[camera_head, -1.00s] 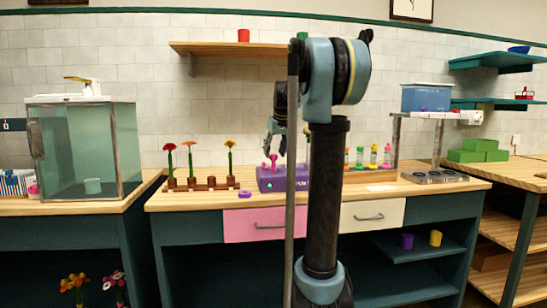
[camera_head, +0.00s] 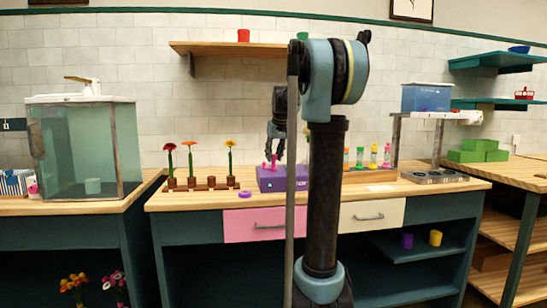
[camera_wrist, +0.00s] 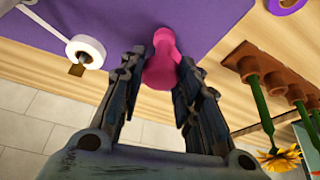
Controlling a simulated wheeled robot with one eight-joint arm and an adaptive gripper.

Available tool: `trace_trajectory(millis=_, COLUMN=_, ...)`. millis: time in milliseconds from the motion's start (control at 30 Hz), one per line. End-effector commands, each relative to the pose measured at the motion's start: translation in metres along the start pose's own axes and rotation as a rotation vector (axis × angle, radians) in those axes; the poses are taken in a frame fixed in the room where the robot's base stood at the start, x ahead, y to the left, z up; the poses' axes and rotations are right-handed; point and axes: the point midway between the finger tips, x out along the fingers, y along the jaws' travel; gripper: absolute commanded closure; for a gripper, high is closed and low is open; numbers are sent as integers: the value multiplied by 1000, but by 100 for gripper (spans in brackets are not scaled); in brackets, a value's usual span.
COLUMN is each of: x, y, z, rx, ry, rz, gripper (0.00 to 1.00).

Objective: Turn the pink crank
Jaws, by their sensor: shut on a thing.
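The pink crank (camera_head: 270,163) stands on top of a purple box (camera_head: 284,179) on the wooden counter. In the wrist view its pink knob (camera_wrist: 161,68) sits between the two dark fingers of my gripper (camera_wrist: 160,72). My gripper (camera_head: 274,152) comes down from above, shut on the crank's knob. The purple surface (camera_wrist: 130,22) of the box shows beyond the knob. The lower part of the crank is partly hidden.
A wooden rack (camera_head: 203,185) with several flowers stands left of the box. A purple ring (camera_head: 245,194) lies on the counter in front of it. Several small coloured bottles (camera_head: 373,155) stand to the right. A wooden shelf (camera_head: 220,46) hangs above.

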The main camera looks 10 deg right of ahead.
Motion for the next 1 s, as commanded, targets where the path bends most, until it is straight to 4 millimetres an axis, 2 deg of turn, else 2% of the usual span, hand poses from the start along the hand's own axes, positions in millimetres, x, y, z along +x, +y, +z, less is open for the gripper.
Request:
trace_trajectory(millis=500, x=0, y=-2, z=0, rx=293, ry=-1, rz=122, gripper=93)
trace_trajectory(millis=967, x=0, y=-2, z=0, rx=332, ry=0, rz=138, gripper=93)
trace_trajectory(millis=1000, x=0, y=-2, z=0, rx=332, ry=0, rz=138, gripper=60)
